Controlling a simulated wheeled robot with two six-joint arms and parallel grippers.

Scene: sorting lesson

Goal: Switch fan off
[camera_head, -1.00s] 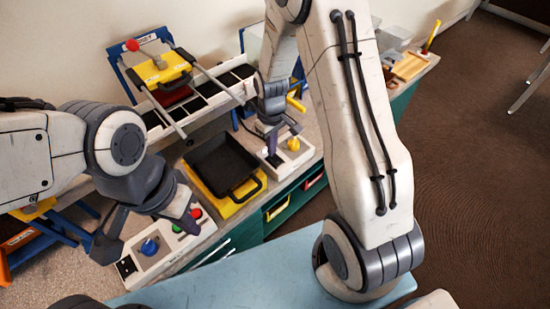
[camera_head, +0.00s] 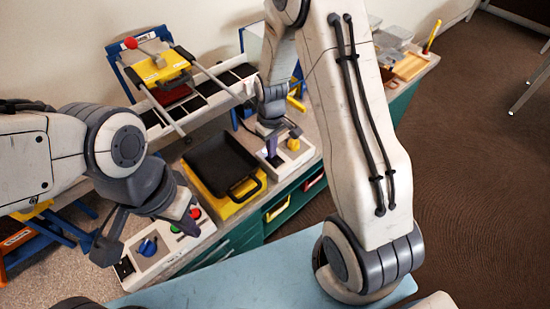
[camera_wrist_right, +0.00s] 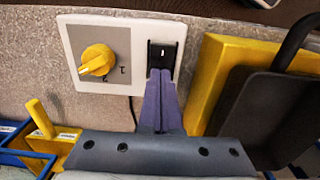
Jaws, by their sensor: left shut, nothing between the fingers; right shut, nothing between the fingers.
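A white switch panel (camera_wrist_right: 122,52) with a yellow knob (camera_wrist_right: 97,61) and a black rocker switch (camera_wrist_right: 162,54) lies below my right wrist. It also shows in the head view (camera_head: 293,158). My right gripper (camera_wrist_right: 162,72) is shut and empty, with its purple fingertips at the lower edge of the black switch; I cannot tell whether they touch it. The fingers hide the switch's lower part. My left gripper (camera_head: 188,222) is shut and empty, over a second panel (camera_head: 165,262) with a blue knob (camera_head: 147,247) and red and green buttons. I cannot make out a fan.
A black pan (camera_head: 218,165) on a yellow base (camera_head: 232,208) sits between the two panels, close beside the switch panel. A rack with a yellow press (camera_head: 160,67) stands behind. A blue surface (camera_head: 265,275) is in front, largely clear.

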